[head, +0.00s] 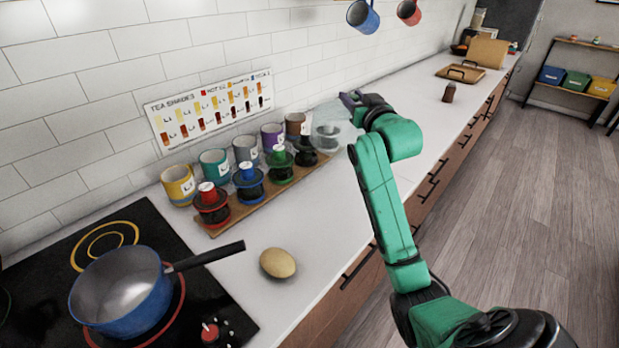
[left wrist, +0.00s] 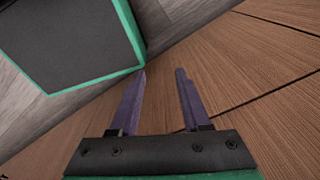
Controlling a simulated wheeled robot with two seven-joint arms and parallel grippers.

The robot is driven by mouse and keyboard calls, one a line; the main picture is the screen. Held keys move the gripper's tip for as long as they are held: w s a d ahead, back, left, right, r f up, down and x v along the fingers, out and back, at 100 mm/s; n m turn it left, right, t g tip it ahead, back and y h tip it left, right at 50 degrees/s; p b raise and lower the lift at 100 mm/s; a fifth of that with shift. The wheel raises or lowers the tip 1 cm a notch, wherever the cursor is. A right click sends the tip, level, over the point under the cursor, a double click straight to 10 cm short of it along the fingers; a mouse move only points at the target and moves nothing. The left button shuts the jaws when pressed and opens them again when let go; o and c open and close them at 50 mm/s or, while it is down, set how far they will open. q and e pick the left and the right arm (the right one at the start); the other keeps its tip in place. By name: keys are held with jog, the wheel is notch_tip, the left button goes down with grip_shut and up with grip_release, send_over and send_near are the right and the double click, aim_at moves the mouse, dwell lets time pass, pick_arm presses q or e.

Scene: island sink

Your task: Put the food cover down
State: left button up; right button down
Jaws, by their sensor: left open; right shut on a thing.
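The food cover (head: 334,112) is a clear, see-through dome at the far end of the row of mugs in the head view. My right gripper (head: 350,101) is shut on it at its top. A grey cup-like item (head: 326,136) shows through or just below the cover. I cannot tell whether the cover's rim touches the counter. My left gripper (left wrist: 160,74) is open and empty in the left wrist view, facing brown wooden panels. It does not show in the head view.
A wooden board (head: 262,196) carries several coloured jars, with mugs behind. A blue pot (head: 122,290) stands on the black hob, its handle over the counter. A tan egg-shaped item (head: 277,263) lies in front.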

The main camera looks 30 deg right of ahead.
notch_tip(320, 180, down, 18)
jog(key=s+p, duration=0.1)
jog(key=shift+s+r+p, duration=0.25)
jog(key=shift+s+p, duration=0.05)
jog(key=shift+s, duration=0.1)
jog(key=c, duration=0.5)
grip_release()
pick_arm(q)
jog(key=shift+s+r, duration=0.9)
jog(key=shift+s, duration=0.3)
pick_arm(e)
jog(key=shift+s, duration=0.1)
pick_arm(q)
notch_tip(320, 180, down, 2)
jog(key=shift+f+b, duration=0.1)
jog(key=shift+b, duration=0.95)
pick_arm(e)
jog(key=v, duration=1.2)
